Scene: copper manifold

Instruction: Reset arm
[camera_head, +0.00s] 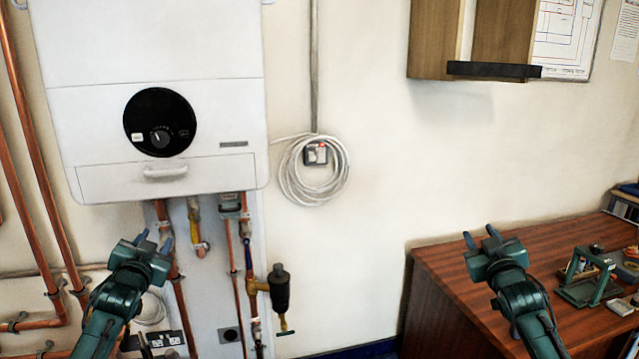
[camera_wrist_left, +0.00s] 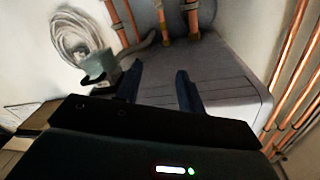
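My left gripper (camera_head: 154,241) is dark green with blue fingertips and is raised in front of the pipes under the boiler. Its fingers stand apart with nothing between them, as the left wrist view (camera_wrist_left: 160,86) also shows. My right gripper (camera_head: 480,236) is raised at the left end of the wooden bench in the head view. Its two fingertips are apart and the gap between them looks empty. Neither gripper visibly touches anything.
A white boiler (camera_head: 165,90) hangs on the wall, with copper pipes (camera_head: 35,170) to its left and a black-bodied valve (camera_head: 279,288) below. A cable coil (camera_head: 313,170) hangs beside it. The wooden bench (camera_head: 440,282) bears a green frame (camera_head: 586,278) at right.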

